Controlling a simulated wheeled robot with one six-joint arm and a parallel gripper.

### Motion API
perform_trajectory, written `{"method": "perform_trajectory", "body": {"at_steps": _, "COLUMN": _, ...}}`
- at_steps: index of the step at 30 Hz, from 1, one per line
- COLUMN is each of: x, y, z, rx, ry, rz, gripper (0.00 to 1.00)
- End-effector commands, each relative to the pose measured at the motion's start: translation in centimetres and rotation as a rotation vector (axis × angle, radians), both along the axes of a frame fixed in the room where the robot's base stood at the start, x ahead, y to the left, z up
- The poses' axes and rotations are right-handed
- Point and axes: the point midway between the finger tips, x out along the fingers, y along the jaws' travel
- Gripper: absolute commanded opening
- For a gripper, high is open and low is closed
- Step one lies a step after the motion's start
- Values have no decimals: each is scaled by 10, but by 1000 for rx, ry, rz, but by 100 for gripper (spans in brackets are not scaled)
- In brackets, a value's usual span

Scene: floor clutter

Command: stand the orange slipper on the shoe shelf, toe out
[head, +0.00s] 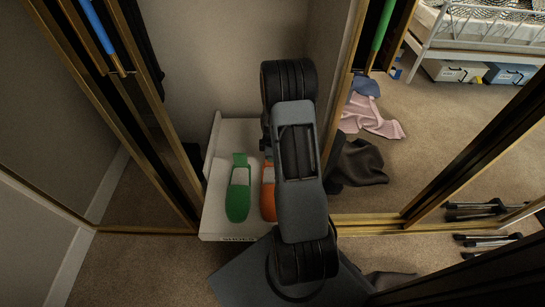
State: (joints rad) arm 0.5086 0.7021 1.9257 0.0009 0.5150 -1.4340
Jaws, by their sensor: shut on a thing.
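The orange slipper (268,192) shows as a narrow strip at the left edge of my arm, its toe end towards me. The rest of it is hidden behind the arm. It is over the white shoe shelf (213,222), to the right of a green slipper (238,190), which lies on the shelf with its toe towards me. A dark part of my gripper (265,143) shows at the heel end of the orange slipper. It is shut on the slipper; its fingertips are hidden. I cannot tell whether the slipper's sole touches the shelf.
Gold-framed panels flank the shelf on the left (160,110) and right (345,85). Pink cloth (370,115) and dark cloth (360,163) lie to the right. A white bed frame (440,45) and boxes (455,71) are at the far right. Carpet shows in front of the shelf.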

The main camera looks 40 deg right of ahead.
Motion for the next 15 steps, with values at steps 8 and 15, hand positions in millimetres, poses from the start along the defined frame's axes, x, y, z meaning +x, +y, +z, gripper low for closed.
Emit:
{"method": "perform_trajectory", "body": {"at_steps": 8, "x": 0, "y": 0, "z": -3, "rx": 0, "ry": 0, "rz": 0, "gripper": 0}}
{"method": "perform_trajectory", "body": {"at_steps": 15, "x": 0, "y": 0, "z": -2, "rx": 0, "ry": 0, "rz": 0, "gripper": 33}}
